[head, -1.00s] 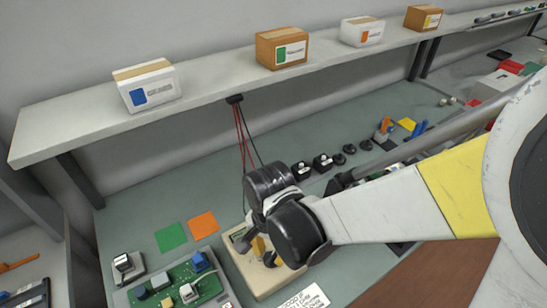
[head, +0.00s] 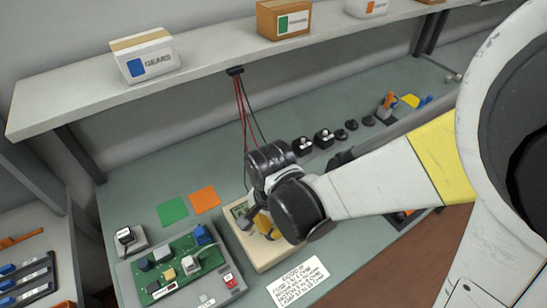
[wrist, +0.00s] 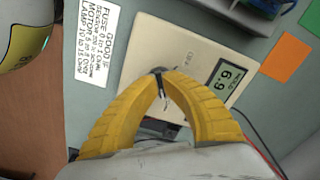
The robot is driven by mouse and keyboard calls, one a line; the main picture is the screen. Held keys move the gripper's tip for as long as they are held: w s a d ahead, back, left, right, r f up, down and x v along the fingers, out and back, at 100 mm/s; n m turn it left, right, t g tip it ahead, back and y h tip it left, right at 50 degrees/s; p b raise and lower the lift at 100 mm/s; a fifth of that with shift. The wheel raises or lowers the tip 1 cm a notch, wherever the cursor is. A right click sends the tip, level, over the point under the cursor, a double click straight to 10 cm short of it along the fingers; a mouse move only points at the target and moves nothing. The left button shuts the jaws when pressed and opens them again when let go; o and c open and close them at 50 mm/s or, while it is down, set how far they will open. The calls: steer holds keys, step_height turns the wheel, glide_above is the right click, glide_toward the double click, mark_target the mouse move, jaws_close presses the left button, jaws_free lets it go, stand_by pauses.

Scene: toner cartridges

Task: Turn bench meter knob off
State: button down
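The cream bench meter (head: 262,262) lies on the green bench below my wrist, and the wrist view also shows it (wrist: 166,38). Its display (wrist: 227,79) reads what looks like 6.9, and small printing that looks like OFF is near the fingertips. My gripper (wrist: 157,72) is over the meter's face, its two yellow fingers curving together at the tips. A small dark part, seemingly the knob (wrist: 162,86), shows between them, mostly hidden. In the head view, my gripper (head: 264,226) is partly covered by my black wrist.
A handwritten card (head: 299,284) lies beside the meter. A circuit board tray (head: 181,268) is at the left, with green (head: 172,210) and orange (head: 204,199) squares behind. Red and black leads (head: 242,115) hang from the shelf (head: 215,62), which holds boxes.

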steer(key=shift+n, duration=0.3)
steer(key=n+b, duration=0.1)
steer(key=n, duration=0.4)
steer(key=shift+d+n, duration=0.15)
steer(key=shift+n, duration=0.15)
steer(key=n, duration=0.5)
steer(key=shift+b, duration=0.4)
steer(key=n, duration=0.6)
steer(key=shift+w+d+n+b, duration=0.1)
steer(key=shift+d+n+b, duration=0.05)
steer(key=shift+n+b, duration=0.15)
steer(key=n, duration=0.6)
steer(key=shift+w, duration=0.1)
steer(key=c, duration=1.5)
jaws_free()
steer(key=shift+c, duration=0.2)
